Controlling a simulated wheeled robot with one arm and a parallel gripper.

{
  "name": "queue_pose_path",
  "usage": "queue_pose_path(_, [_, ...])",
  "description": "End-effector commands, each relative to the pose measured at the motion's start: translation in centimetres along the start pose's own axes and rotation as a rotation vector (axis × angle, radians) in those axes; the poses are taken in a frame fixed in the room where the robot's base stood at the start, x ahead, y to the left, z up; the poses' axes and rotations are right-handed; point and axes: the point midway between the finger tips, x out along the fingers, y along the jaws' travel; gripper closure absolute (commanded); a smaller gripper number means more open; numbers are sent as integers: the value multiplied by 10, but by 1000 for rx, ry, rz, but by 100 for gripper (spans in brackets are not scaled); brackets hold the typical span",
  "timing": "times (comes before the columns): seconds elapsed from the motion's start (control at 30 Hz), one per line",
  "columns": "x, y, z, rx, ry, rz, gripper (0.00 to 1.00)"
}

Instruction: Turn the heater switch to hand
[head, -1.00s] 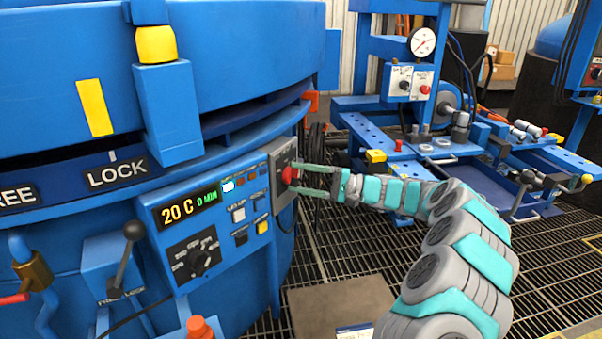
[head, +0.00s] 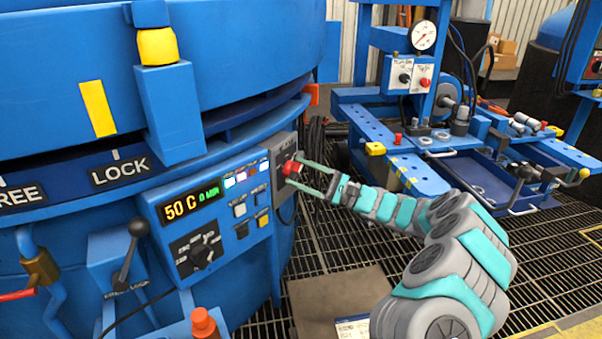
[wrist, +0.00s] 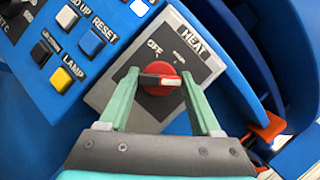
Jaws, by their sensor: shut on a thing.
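The heater switch (wrist: 160,78) is a round red knob with a black-and-white bar handle, on a grey plate marked HEAT. OFF is printed above its left side, and a second small label at upper right is too small to read. The white end of the bar points right in the wrist view. My gripper (wrist: 159,84) is shut on the bar handle, one green finger on each side. In the head view the knob (head: 291,170) sits between my fingertips at the right end of the control panel.
The blue panel holds a display (head: 191,203) reading 50 C and 0 MIN, a black rotary selector (head: 200,254), several buttons and lit indicators. The furnace's curved lid rim (head: 235,120) overhangs above. A blue bench with a gauge (head: 423,35) stands at right. Grating floor lies between.

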Motion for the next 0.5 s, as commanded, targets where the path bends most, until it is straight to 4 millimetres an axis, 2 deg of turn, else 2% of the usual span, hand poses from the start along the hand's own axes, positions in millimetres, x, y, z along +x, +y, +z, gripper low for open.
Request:
queue_pose_path(0.43, [-1, 1, -2, 10, 3, -3, 91])
queue_pose_path(0.47, [-1, 1, -2, 10, 3, -2, 33])
queue_pose_path(0.5, [-1, 1, -1, 10, 2, -2, 28])
